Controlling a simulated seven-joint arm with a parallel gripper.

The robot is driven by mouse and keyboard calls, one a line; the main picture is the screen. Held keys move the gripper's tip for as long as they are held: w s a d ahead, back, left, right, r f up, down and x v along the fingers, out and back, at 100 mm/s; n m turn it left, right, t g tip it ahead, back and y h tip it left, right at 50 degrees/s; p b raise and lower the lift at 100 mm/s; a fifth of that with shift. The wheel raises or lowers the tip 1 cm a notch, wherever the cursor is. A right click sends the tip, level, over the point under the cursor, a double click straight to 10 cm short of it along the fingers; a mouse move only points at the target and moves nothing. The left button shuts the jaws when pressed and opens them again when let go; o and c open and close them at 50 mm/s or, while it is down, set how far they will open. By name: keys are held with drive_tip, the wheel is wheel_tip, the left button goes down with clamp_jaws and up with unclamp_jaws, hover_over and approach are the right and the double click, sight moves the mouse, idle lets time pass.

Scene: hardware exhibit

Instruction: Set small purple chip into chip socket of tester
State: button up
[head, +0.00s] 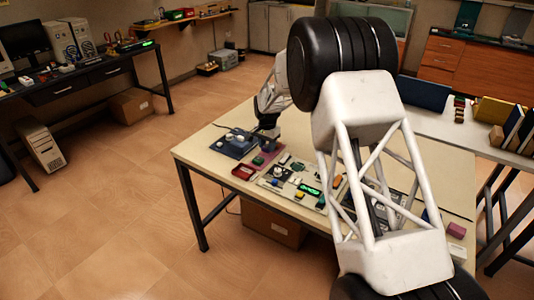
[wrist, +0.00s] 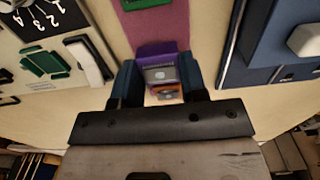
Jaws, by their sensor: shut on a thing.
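The small purple chip (wrist: 160,62) is between the two blue fingers of my gripper (wrist: 164,80) in the wrist view. It has a grey face with a pale round mark. In the head view my gripper (head: 268,132) is low over the table, right of a blue device, and the chip cannot be made out. A panel (head: 290,186) with a dial and a lit green display lies nearer the camera; I cannot tell whether it is the tester. No chip socket is clearly recognisable.
The blue device (head: 233,146) with white knobs stands close left of my gripper. A red tray (head: 243,171) sits near the table's left edge. In the wrist view green parts (wrist: 45,62) lie on the left panel. A small orange piece (wrist: 166,92) shows below the chip.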

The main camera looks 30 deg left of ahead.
sight(267, 146)
drive_tip(key=shift+r, duration=2.2)
drive_tip(key=shift+o, duration=1.1)
drive_tip(key=shift+c, duration=0.9)
drive_tip(key=shift+d+r, duration=0.1)
drive_tip(key=shift+d, duration=0.3)
drive_tip(key=d+r, duration=0.1)
drive_tip(key=d, duration=1.3)
drive_tip(key=shift+s+r, duration=0.15)
drive_tip(key=shift+s, duration=0.25)
drive_tip(key=shift+d+f, duration=0.1)
drive_tip(key=shift+f, duration=0.1)
drive_tip(key=shift+f, duration=2.9)
